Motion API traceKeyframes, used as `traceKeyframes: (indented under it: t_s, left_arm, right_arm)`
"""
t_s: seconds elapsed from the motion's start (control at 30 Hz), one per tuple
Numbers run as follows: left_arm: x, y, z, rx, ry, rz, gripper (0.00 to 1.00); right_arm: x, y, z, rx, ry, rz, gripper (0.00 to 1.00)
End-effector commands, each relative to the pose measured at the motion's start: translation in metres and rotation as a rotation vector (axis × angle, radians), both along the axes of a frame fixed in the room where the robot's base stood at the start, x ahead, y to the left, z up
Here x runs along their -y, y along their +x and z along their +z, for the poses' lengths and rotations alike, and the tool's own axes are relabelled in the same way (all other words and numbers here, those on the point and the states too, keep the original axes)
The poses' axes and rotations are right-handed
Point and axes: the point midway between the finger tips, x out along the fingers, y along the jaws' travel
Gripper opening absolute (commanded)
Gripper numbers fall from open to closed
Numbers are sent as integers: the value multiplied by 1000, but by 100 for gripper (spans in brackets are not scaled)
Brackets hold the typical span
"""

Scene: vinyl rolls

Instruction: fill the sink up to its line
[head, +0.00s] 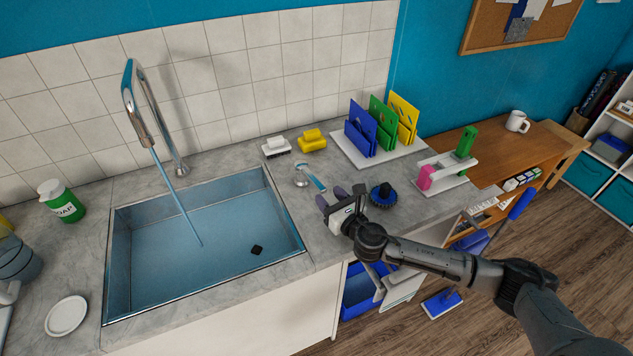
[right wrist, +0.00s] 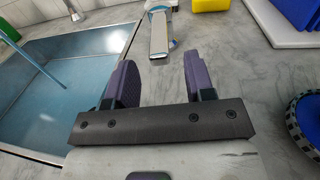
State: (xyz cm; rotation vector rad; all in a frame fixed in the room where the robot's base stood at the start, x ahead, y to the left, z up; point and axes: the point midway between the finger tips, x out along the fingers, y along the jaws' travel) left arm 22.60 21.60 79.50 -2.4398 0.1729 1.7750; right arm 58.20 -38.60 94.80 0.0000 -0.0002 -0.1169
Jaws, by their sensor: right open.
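The sink (head: 122,262) is a steel basin set in the grey counter, with bluish water in it and a small dark square thing (head: 257,250) in its lower right. A blue stream (head: 176,190) runs from the tall chrome spout (head: 136,100) into the basin. I cannot make out the fill line. The tap lever (head: 314,180), blue and silver, lies on the counter right of the sink; it also shows in the right wrist view (right wrist: 160,35). My right gripper (head: 330,200) is open and empty just in front of the lever, apart from it. My left gripper is not in view.
A white sponge (head: 276,147), a yellow sponge (head: 312,141) and a rack of coloured boards (head: 378,150) stand behind. A dark blue round brush (head: 383,195) is right of my gripper. A soap bottle (head: 62,200) and white dish (head: 66,315) are at left.

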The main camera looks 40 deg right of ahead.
Motion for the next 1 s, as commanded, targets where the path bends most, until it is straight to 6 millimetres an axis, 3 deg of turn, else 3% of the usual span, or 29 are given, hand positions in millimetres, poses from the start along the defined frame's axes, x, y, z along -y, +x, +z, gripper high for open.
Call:
traceKeyframes:
  t_s: [0.2,0.4,0.87,1.0]
  left_arm:
    - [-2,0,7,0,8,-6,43]
    - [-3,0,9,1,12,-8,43]
    - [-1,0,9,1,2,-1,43]
    - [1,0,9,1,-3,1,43]
  right_arm:
    - [4,36,2,1,2,-1,49]
    - [6,54,0,0,1,1,49]
    - [7,61,0,0,0,1,49]
    - [7,61,0,-1,0,1,38]
